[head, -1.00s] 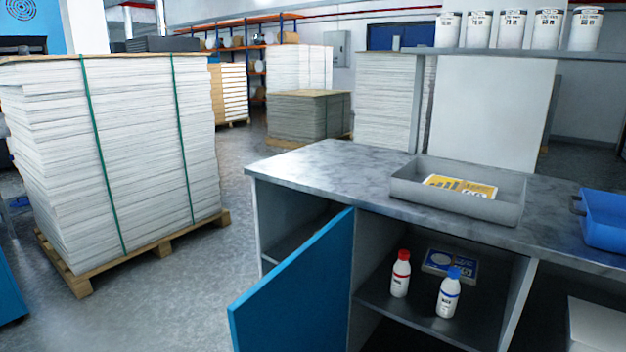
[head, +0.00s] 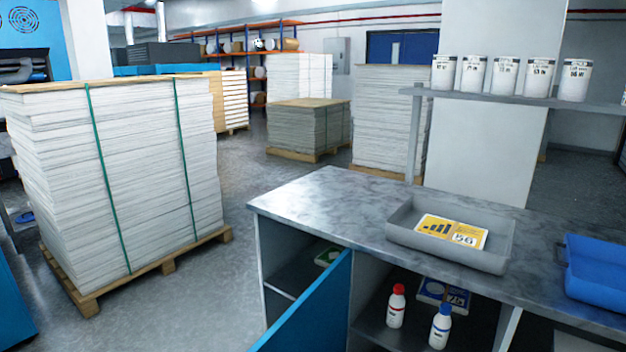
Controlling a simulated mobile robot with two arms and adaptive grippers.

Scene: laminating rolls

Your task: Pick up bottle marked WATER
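Two small white bottles stand upright on the shelf inside the open cabinet, at the lower right of the head view. One bottle has a red cap (head: 396,307). The other has a blue cap (head: 440,328) and stands to its right, nearer the front. Their labels are too small to read, so I cannot tell which is marked WATER. The blue cabinet door (head: 308,312) is swung open to the left of them. Neither of my grippers is in view.
A grey tray (head: 405,238) with a yellow and white packet (head: 452,233) sits on the grey countertop (head: 325,205). A blue bin (head: 596,268) is at the right. A flat box (head: 442,292) lies behind the bottles. A paper stack (head: 110,180) stands left, with clear floor between.

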